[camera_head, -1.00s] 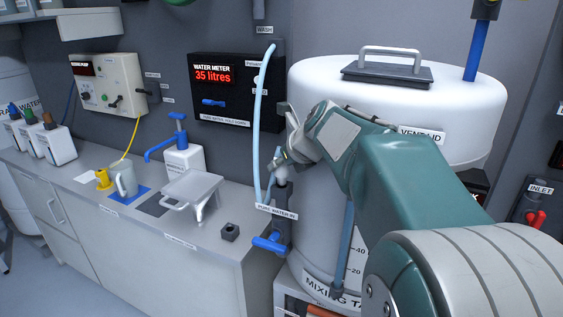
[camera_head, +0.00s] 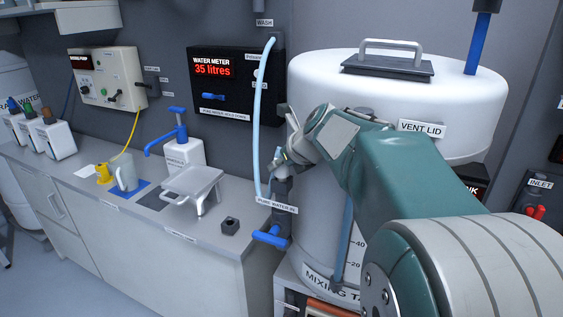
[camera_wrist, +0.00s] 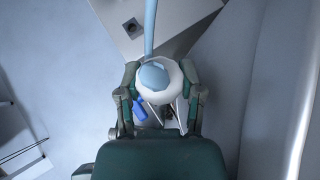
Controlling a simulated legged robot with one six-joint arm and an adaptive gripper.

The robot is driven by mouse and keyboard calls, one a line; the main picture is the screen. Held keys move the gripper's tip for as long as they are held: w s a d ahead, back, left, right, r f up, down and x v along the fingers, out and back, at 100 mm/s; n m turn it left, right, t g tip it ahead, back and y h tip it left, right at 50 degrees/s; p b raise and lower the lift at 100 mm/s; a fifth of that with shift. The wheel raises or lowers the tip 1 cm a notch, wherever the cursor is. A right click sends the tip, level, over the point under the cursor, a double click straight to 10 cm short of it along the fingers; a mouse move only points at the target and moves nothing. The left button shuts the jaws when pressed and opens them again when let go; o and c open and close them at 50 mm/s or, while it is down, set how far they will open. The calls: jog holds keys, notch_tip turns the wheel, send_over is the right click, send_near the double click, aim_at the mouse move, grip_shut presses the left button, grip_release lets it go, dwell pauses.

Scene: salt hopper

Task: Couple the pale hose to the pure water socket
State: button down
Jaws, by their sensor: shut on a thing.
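The pale blue hose (camera_head: 257,120) hangs from the top right of the water meter box and loops down to my gripper (camera_head: 283,162). In the wrist view my gripper (camera_wrist: 162,97) is shut around the hose end (camera_wrist: 153,75), which has a white collar. The pure water socket (camera_head: 281,190) is a dark upright fitting beside the mixing tank, with a "PURE WATER IN" label and a blue valve handle (camera_head: 270,237) below. My gripper is right above the socket. The fingers and hose end hide the socket mouth, so I cannot tell whether they are seated or apart.
The white mixing tank (camera_head: 385,100) with its vent lid stands close behind and right of my gripper. The water meter (camera_head: 235,90) reads 35 litres. The counter (camera_head: 215,232) at left holds a blue-pump bottle (camera_head: 184,155), a jug (camera_head: 127,172) and a scale-like stand (camera_head: 195,182).

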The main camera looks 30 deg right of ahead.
jog(key=shift+f, duration=0.55)
jog(key=shift+c, duration=0.8)
grip_release()
jog(key=shift+o, duration=0.8)
jog(key=shift+r, duration=0.15)
jog(key=shift+s+d+r, duration=0.1)
jog(key=shift+s+r, duration=0.2)
jog(key=shift+v, duration=2.55)
jog(key=shift+r, duration=0.1)
